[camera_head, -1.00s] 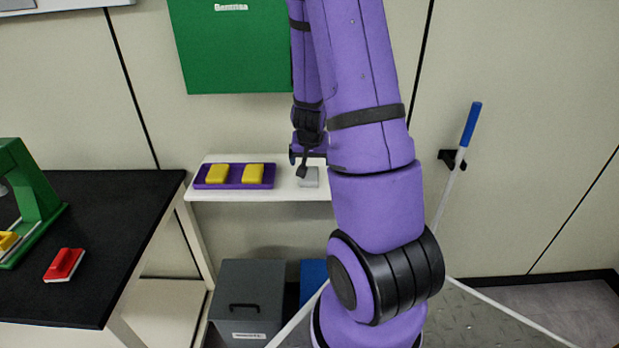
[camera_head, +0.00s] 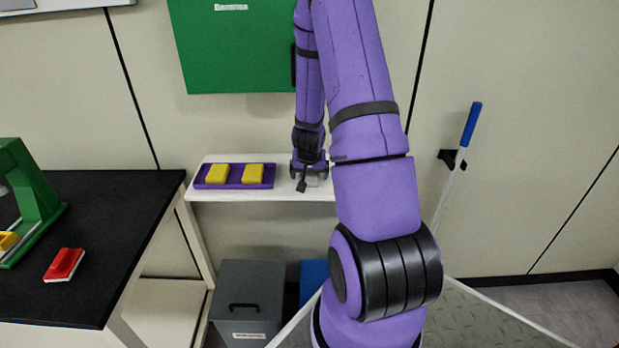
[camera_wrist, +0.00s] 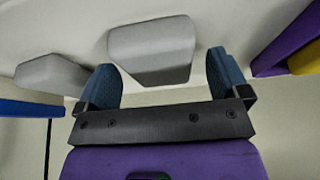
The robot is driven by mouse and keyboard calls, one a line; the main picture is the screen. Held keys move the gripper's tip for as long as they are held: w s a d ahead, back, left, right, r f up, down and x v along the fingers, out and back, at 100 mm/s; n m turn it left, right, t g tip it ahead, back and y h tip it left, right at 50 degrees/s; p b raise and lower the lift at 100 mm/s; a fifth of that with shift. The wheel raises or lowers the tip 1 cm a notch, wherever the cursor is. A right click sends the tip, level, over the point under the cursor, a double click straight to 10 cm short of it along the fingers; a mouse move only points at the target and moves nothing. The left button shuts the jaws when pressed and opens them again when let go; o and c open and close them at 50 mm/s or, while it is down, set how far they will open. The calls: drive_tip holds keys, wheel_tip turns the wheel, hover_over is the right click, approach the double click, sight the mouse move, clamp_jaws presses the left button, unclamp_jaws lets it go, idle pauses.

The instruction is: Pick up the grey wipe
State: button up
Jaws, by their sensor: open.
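A grey wipe (camera_wrist: 152,50) shows in the wrist view, between and just beyond the two blue fingertips. It is a rounded, pale grey block on a white surface. My gripper (camera_wrist: 161,76) is open, with its fingers on either side of the wipe's near end and a gap visible to each. A second, similar grey block (camera_wrist: 50,76) lies to the left of my gripper. In the head view my gripper (camera_head: 309,174) is low over the white shelf (camera_head: 285,205) and hides most of the wipe.
A purple tray (camera_head: 240,185) with two yellow blocks (camera_head: 217,174) sits left of my gripper on the shelf. A green panel (camera_head: 235,50) is on the wall above. My forearm blocks the shelf's right part. A black bench (camera_head: 95,220) stands at left.

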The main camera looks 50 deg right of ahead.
drive_tip(key=shift+f, duration=0.2)
idle(0.5)
drive_tip(key=c, duration=1)
drive_tip(key=shift+r, duration=0.15)
